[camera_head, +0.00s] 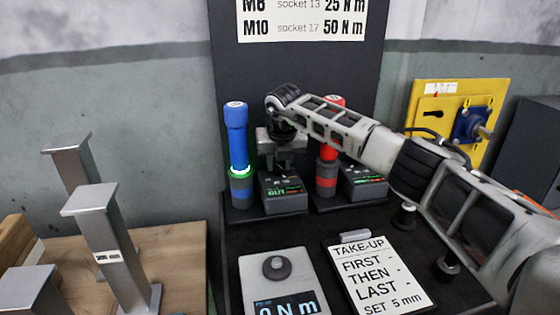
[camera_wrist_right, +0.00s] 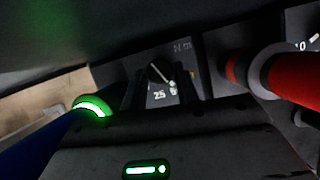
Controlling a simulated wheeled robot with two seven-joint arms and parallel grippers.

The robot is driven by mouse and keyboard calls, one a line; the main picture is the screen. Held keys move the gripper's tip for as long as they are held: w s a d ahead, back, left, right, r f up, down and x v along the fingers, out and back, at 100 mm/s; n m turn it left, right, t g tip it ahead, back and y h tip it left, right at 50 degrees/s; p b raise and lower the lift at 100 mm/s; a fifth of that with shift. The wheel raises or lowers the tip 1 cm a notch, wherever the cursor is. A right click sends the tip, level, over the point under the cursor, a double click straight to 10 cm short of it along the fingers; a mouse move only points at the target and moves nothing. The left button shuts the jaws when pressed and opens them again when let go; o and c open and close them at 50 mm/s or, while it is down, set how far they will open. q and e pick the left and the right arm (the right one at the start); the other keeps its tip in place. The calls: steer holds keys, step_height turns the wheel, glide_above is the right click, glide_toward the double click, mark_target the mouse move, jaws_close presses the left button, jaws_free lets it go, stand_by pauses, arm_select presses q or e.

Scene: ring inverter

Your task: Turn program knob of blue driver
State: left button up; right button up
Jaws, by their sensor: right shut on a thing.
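The blue driver (camera_head: 237,135) stands upright in its holder at the left of the black station, with a lit green ring near its base. It also shows at the left edge of the wrist view (camera_wrist_right: 40,145). Its dark control box (camera_head: 284,203) stands just to its right, with a green display. My right gripper (camera_head: 282,168) reaches down over this box. In the wrist view, the black program knob (camera_wrist_right: 160,72) with a pale pointer lies between the fingers, near the marking 25. The gripper is shut on the knob. In the head view the gripper hides the knob. My left gripper is out of view.
A red driver (camera_head: 327,165) and its box (camera_head: 363,184) stand close on the right, behind my right arm. A grey torque tester (camera_head: 265,270) and a TAKE-UP card (camera_head: 375,280) lie in front. Grey metal posts (camera_head: 105,240) stand at the left.

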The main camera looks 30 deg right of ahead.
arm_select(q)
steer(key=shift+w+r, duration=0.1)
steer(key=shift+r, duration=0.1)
arm_select(e)
steer(key=shift+r+m, duration=0.1)
steer(key=shift+m, duration=0.5)
steer(key=o, duration=1)
steer(key=shift+h, duration=0.3)
steer(key=shift+c, duration=0.2)
arm_select(q)
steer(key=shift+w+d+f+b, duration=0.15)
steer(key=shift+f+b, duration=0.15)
steer(key=shift+b, duration=0.55)
arm_select(e)
steer(key=v, duration=1.6)
steer(key=shift+w, duration=0.25)
